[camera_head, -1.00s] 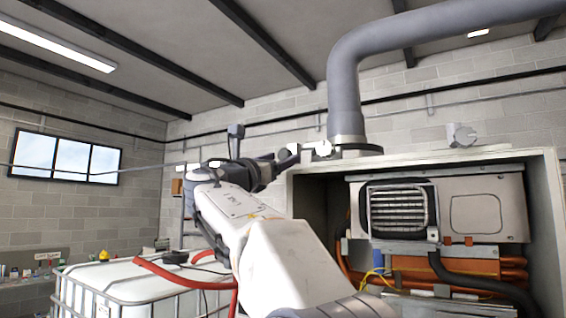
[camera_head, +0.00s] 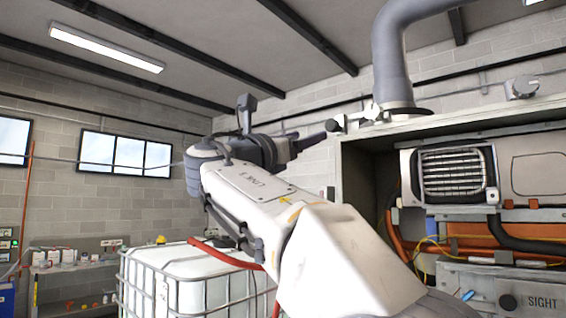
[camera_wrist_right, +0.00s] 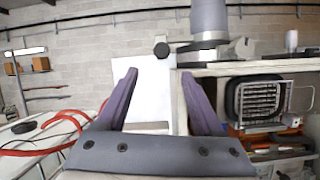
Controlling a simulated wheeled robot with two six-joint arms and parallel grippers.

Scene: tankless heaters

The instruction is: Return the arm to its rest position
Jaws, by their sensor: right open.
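My right arm rises through the middle of the head view, and its gripper (camera_head: 305,142) is at its far end, pointing right toward the top left corner of the heater cabinet (camera_head: 362,180). In the right wrist view the two purple fingers (camera_wrist_right: 160,76) are apart with nothing between them. Beyond them stands the white side of the cabinet (camera_wrist_right: 153,95). The heater unit (camera_head: 455,175) with its round-cornered grille sits inside the open cabinet, right of the arm. My left gripper is in neither view.
A grey flue pipe (camera_head: 393,65) rises from the cabinet top. A caged white tank (camera_head: 190,270) with a red hose (camera_head: 222,254) stands left of and behind the arm. A shelf with small items (camera_head: 75,262) is at the far left. The space above the tank is open.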

